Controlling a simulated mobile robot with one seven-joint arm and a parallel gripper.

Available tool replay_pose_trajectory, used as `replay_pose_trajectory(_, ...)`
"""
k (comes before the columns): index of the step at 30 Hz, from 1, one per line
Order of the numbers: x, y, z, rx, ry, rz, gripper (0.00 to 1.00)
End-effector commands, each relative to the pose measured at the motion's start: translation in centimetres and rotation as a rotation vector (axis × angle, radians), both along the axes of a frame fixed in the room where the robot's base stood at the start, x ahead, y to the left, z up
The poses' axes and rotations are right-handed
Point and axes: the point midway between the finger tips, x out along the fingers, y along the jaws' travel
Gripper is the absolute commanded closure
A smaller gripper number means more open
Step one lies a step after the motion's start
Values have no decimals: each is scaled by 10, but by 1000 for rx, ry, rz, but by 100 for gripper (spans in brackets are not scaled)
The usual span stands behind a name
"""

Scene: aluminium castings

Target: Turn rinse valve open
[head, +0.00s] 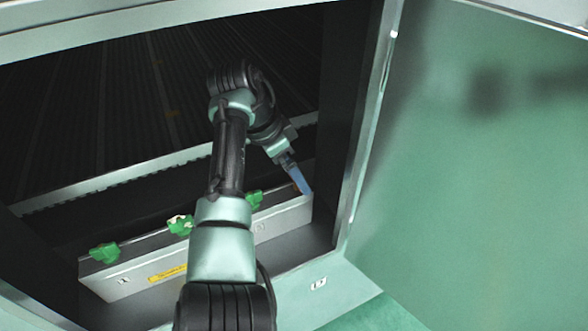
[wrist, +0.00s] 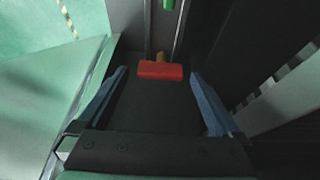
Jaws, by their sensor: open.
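A red valve handle (wrist: 161,71) lies crosswise between the tips of my open gripper (wrist: 159,75) in the wrist view, with a gap on both sides. A brass-coloured stem shows just behind it. In the head view my gripper (head: 301,181) reaches down at the right end of the valve row, and the red handle is hidden there. Three green valve handles, left (head: 104,253), middle (head: 181,225) and right (head: 254,198), sit along the same row. One green handle also shows at the top of the wrist view (wrist: 169,4). I cannot read which valve is the rinse valve.
The valves sit along a pale grey box (head: 215,246) with a yellow label (head: 167,273), inside a dark cabinet opening. The cabinet's right frame (head: 368,120) stands close to my gripper. A large green panel (head: 480,170) lies to the right.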

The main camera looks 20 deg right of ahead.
Motion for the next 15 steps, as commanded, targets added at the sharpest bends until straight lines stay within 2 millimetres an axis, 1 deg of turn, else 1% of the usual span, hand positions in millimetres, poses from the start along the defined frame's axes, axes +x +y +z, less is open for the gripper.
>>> replay_pose_trajectory(1,0,-2,-5,1,1,0,0)
replay_pose_trajectory(5,0,-4,-11,1,0,0,0)
replay_pose_trajectory(13,1,-4,-12,0,-1,1,0)
replay_pose_trajectory(15,1,-4,-11,0,-1,1,13)
